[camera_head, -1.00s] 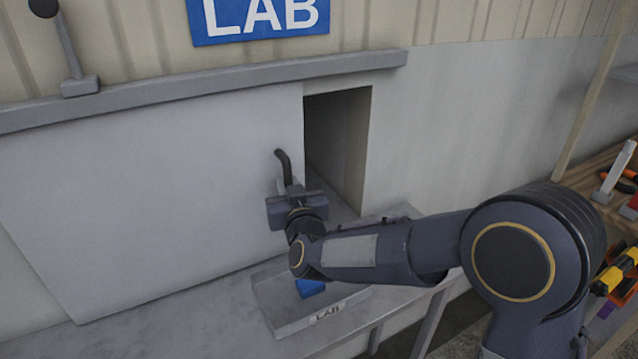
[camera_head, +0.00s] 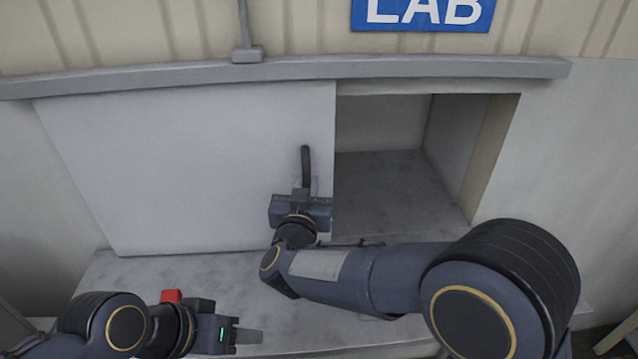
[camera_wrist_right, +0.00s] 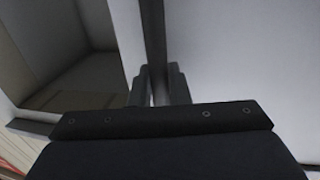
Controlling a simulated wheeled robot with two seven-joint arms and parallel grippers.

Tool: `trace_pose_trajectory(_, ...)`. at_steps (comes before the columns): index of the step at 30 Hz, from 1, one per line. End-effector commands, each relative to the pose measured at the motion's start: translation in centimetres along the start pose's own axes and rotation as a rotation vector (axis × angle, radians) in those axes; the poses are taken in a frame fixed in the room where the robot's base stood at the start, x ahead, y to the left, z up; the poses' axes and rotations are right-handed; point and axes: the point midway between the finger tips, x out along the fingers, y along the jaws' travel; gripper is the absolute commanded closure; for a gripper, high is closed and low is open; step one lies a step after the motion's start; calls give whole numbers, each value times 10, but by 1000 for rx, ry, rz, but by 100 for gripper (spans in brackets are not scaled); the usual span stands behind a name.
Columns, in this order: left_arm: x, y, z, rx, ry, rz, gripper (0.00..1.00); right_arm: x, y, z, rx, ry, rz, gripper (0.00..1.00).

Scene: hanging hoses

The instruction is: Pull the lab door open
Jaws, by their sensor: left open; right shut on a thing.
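The lab door (camera_head: 200,165) is a pale grey sliding panel under a grey rail. It stands partly open, with a wide opening (camera_head: 385,165) to its right. Its dark upright handle (camera_head: 306,160) is near the door's right edge. My right gripper (camera_head: 304,189) is shut on the handle. The wrist view shows the handle (camera_wrist_right: 155,45) running between the two fingers (camera_wrist_right: 160,90), with the opening to the left. My left gripper (camera_head: 248,337) is open and empty, low at the left over the counter, apart from the door.
A grey counter (camera_head: 130,270) runs below the door. A red object (camera_head: 171,296) shows behind my left wrist. The blue LAB sign (camera_head: 423,12) hangs above the rail (camera_head: 420,68). My right arm hides part of the counter; the opening's floor looks clear.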

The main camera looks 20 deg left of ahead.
Motion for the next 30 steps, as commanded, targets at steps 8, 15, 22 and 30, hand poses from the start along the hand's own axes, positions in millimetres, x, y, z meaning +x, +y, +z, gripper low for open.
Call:
trace_pose_trajectory(8,0,0,0,0,0,0,50,0,-1,0,0,0,-3,100)
trace_pose_trajectory(15,0,0,0,0,0,0,50,0,-1,0,0,1,-2,64)
trace_pose_trajectory(22,0,0,0,0,0,0,50,-1,0,0,1,1,-1,64)
trace_pose_trajectory(30,10,-4,5,0,0,0,50,-37,-2,1,1,2,-5,64)
